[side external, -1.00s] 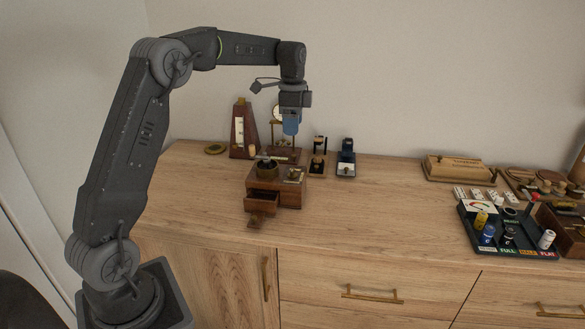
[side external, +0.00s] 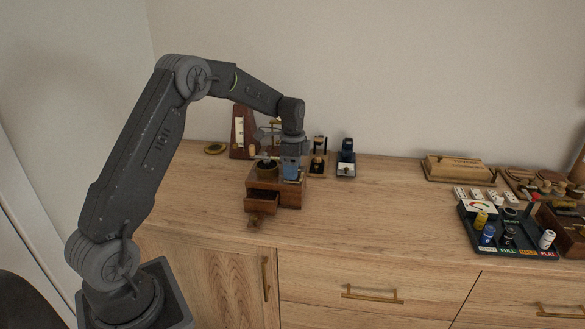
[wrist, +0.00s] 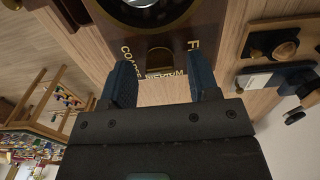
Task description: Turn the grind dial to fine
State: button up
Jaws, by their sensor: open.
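The wooden coffee grinder (side external: 288,196) stands on the cabinet top with its small drawer (side external: 262,202) pulled open. My gripper (side external: 291,178) is low over the right part of its top, and the arm hides part of it. In the wrist view, my open gripper (wrist: 162,86) has its two blue fingers apart over the dark dial plate (wrist: 182,48). Gold letters there read COARSE and MEDIUM, and an F shows at the right. A dark brownish round form, likely the grind dial (wrist: 160,58), shows between the fingers. Its pointer is not clear, and I cannot tell whether the fingers touch it.
A metronome (side external: 238,135) stands behind the grinder. Two small dark stands, one (side external: 318,160) and another (side external: 347,160), are close on the right. A black tray (side external: 510,243) of small items and a wooden box (side external: 458,168) are farther right, with clear wood between.

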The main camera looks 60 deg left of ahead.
jog(key=shift+f, duration=0.2)
jog(key=c, duration=0.9)
